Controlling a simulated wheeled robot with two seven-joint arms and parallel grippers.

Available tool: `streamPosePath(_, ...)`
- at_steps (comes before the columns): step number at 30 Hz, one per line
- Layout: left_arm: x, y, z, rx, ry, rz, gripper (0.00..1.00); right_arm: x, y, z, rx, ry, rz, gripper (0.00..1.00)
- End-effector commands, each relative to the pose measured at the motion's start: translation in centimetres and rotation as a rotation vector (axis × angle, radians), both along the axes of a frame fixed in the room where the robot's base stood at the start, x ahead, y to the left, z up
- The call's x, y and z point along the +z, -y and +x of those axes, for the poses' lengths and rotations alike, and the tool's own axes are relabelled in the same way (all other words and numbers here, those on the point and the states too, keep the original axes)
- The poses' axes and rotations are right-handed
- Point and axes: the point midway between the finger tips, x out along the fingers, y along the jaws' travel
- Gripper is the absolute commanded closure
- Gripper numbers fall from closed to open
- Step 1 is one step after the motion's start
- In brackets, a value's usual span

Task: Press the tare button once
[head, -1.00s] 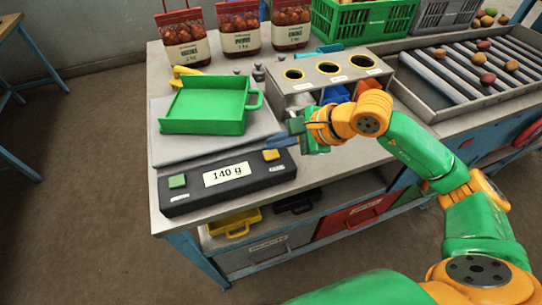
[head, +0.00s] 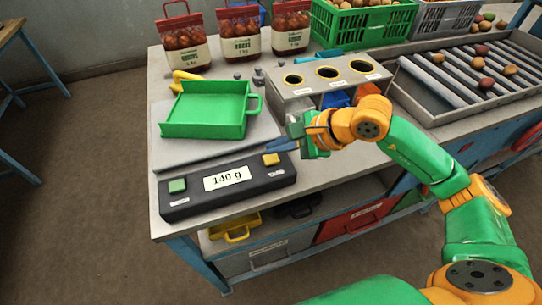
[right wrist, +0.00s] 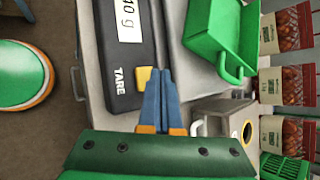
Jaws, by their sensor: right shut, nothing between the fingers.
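The scale's dark front panel (head: 245,189) carries a display (head: 227,178) reading 140 g. A yellow button (head: 271,159) sits at its right end and a green button (head: 177,186) at its left end. In the right wrist view the word TARE is printed beside the yellow button (right wrist: 144,79). My right gripper (head: 270,149) is shut and empty, its blue fingertips just behind the yellow button. In the right wrist view the fingertips (right wrist: 160,71) appear right beside that button; I cannot tell whether they touch it. My left gripper is not in view.
A green tray (head: 208,110) rests on the scale's plate. A grey stand with three round holes (head: 327,88) is close behind my right gripper. Filled sacks (head: 242,47) stand at the back. A roller tray (head: 440,90) holds loose potatoes at the right.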

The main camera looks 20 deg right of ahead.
Motion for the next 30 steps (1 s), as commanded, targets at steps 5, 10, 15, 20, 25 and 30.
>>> streamPosePath(5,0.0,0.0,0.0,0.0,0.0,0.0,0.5,0.0,0.0,0.0,0.0,0.0,0.0,1.0)
streamPosePath(10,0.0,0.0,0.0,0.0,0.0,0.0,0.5,0.0,0.0,0.0,0.0,0.0,0.0,1.0)
streamPosePath(15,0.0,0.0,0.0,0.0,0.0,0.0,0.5,0.0,0.0,0.0,0.0,0.0,0.0,1.0)
streamPosePath(20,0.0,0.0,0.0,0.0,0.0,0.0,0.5,0.0,0.0,0.0,0.0,0.0,0.0,1.0)
streamPosePath(25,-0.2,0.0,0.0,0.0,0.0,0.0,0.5,-0.1,0.0,0.0,0.0,0.0,0.0,1.0)
streamPosePath(30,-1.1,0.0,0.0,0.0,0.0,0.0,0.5,-0.8,0.0,0.0,0.001,0.0,-0.001,1.0)
